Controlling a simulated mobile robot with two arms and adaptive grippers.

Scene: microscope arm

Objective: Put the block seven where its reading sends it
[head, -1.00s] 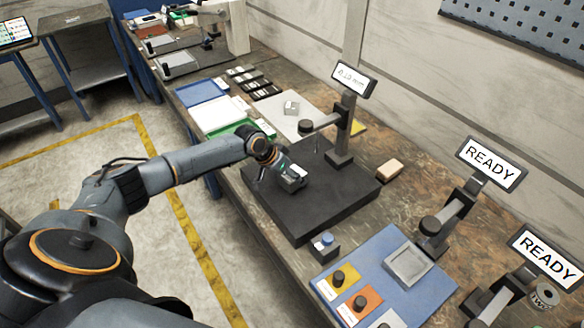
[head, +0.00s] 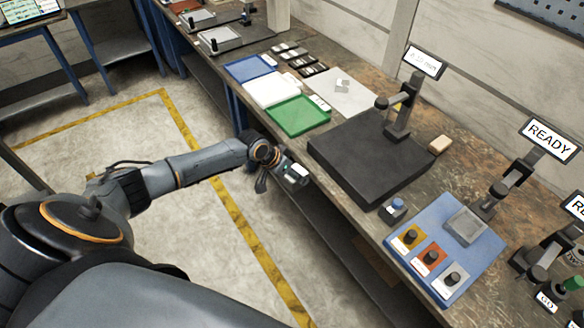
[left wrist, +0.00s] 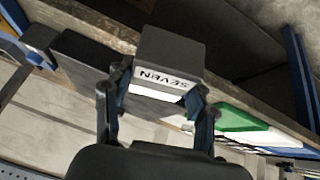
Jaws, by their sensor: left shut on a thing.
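The block seven (left wrist: 168,50) is dark grey with a white label reading SEVEN, upside down in the left wrist view. My left gripper (left wrist: 156,98) is shut on it, a finger on each side. In the head view my left gripper (head: 283,171) holds the block (head: 297,172) off the bench's front edge, left of the black plate (head: 375,155). A gauge on a stand with a display (head: 425,61) rises behind the plate; its text is too faint to read. Blue (head: 250,68), white (head: 262,95) and green (head: 300,116) trays lie farther along the bench. My right gripper is not in view.
A blue board (head: 465,262) with yellow, orange and grey pads stands right of the plate, near a READY display (head: 549,138). A tan block (head: 439,145) lies behind the plate. Small dark tiles (head: 313,69) lie beyond the trays. The floor in front is clear.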

